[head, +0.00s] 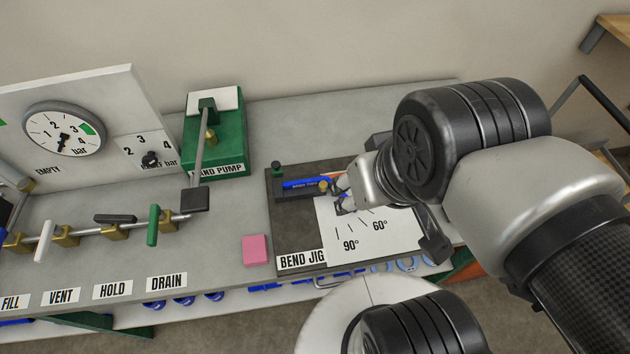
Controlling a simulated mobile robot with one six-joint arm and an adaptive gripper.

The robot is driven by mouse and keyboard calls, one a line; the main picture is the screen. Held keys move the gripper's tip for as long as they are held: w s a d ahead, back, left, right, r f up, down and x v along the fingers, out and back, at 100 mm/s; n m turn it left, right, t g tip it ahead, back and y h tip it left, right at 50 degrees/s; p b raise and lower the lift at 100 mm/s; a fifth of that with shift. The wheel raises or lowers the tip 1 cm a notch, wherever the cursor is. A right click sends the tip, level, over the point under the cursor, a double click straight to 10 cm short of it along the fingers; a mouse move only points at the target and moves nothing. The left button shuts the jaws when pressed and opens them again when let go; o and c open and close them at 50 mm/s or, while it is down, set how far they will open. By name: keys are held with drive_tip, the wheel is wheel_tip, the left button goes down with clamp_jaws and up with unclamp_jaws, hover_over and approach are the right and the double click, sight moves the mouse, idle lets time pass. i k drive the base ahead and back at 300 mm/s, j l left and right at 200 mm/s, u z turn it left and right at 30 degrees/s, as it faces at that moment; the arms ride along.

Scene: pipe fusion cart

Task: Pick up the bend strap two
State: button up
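The bend jig (288,228) is a dark plate with a white angle sheet (352,235) marked 60° and 90°, on the right part of the grey cart top. A blue bar (305,184) with small lettering lies along a dark block at the jig's back left. A small orange part shows at its right end. My gripper (343,197) is low over the jig, at the right end of the blue bar. Its fingers are small and partly hidden, so I cannot tell whether they touch or hold anything. No thing is readable as bend strap two.
A green hand pump (225,140) with an upright lever stands left of the jig. A pink block (255,249) lies before it. Valves with handles (153,225) and a gauge panel (90,120) fill the left. Blue round ends (183,300) show below the front edge.

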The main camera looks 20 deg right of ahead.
sight(315, 181)
drive_tip(key=j+z, duration=0.4)
drive_tip(key=j, duration=0.25)
drive_tip(key=j+z, duration=0.4)
drive_tip(key=j, duration=0.3)
